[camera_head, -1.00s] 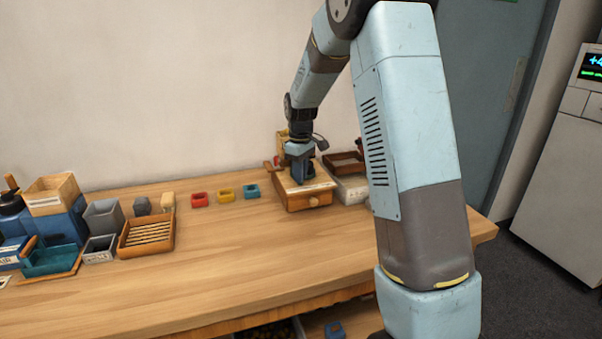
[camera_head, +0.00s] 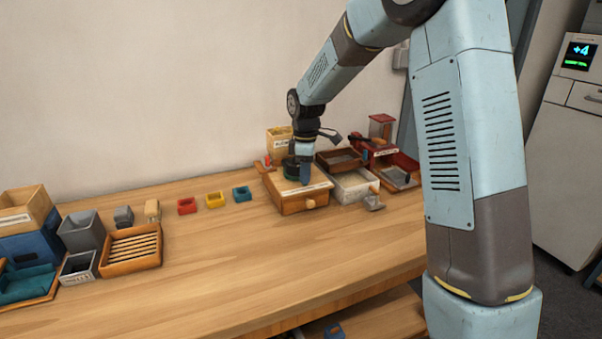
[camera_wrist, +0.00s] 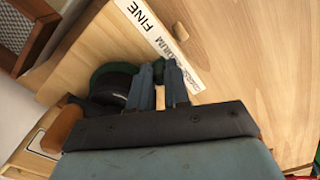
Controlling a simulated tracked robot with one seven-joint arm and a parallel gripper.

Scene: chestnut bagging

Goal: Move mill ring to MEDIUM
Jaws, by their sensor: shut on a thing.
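The mill (camera_head: 290,203) is a wooden box with a round front knob, at the back right of the table. Its dark green round ring (camera_head: 288,171) sits on top and also shows in the wrist view (camera_wrist: 104,72), partly behind my gripper. A white label strip (camera_wrist: 142,18) on the mill top reads FINE, and further along it a word ending like MEDIUM is partly covered by my fingers. My gripper (camera_head: 305,183) points down onto the mill top beside the ring. In the wrist view my gripper (camera_wrist: 162,72) is shut; what lies between its fingers is mostly hidden.
The front tabletop is clear.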

